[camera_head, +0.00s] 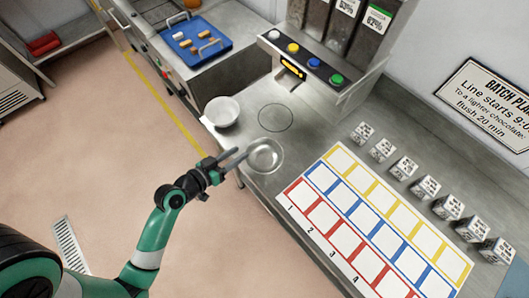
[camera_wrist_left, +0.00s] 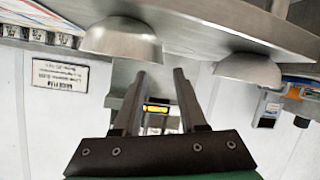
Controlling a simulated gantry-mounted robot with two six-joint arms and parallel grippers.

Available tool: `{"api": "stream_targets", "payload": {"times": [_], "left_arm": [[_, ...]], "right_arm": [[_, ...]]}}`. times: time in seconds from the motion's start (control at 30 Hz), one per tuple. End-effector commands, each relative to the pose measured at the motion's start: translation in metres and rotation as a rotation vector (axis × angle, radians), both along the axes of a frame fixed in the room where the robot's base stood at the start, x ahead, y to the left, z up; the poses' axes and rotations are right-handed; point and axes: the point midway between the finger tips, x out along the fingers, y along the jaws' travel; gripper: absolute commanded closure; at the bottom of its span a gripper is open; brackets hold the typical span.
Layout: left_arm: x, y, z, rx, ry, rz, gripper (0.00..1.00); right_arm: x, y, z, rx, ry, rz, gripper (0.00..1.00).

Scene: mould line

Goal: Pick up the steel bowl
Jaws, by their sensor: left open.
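The steel bowl (camera_head: 265,155) stands upright on the steel counter near its front edge, beside the coloured grid mat. In the left wrist view, which looks upside down, it appears at the upper left (camera_wrist_left: 120,40). My left gripper (camera_head: 240,156) is open and empty, just to the left of the steel bowl. In the wrist view its two fingers (camera_wrist_left: 160,72) are apart with nothing between them. One fingertip is close to the bowl's side; I cannot tell whether it touches. My right gripper is not in view.
A second, pale bowl (camera_head: 222,111) stands further back-left on the counter (camera_head: 262,95). Behind is a dispenser panel with coloured buttons (camera_head: 293,48). A blue tray (camera_head: 196,45) sits back left. Several labelled cubes (camera_head: 404,168) line the right side of the grid mat (camera_head: 283,199).

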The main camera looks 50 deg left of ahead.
Motion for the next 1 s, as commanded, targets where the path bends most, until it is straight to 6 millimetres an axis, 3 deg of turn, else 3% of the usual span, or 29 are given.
{"api": "stream_targets", "payload": {"times": [0.13,0.4,0.63,0.87,1.0], "left_arm": [[0.007,0.001,-0.005,0.001,0.001,-0.002,0.59],[0.044,0.005,-0.024,0.002,0.0,-0.001,0.59],[0.046,0.006,-0.024,0.0,0.002,0.002,0.59],[0.045,0.006,-0.024,0.0,0.002,0.002,0.98],[0.045,0.006,-0.024,0.001,0.002,0.001,1.0]], "right_arm": [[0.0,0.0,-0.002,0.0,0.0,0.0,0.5],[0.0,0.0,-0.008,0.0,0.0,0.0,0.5],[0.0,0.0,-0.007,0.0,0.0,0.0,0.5],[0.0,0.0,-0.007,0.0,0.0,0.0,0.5],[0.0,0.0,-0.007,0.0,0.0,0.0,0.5]]}}
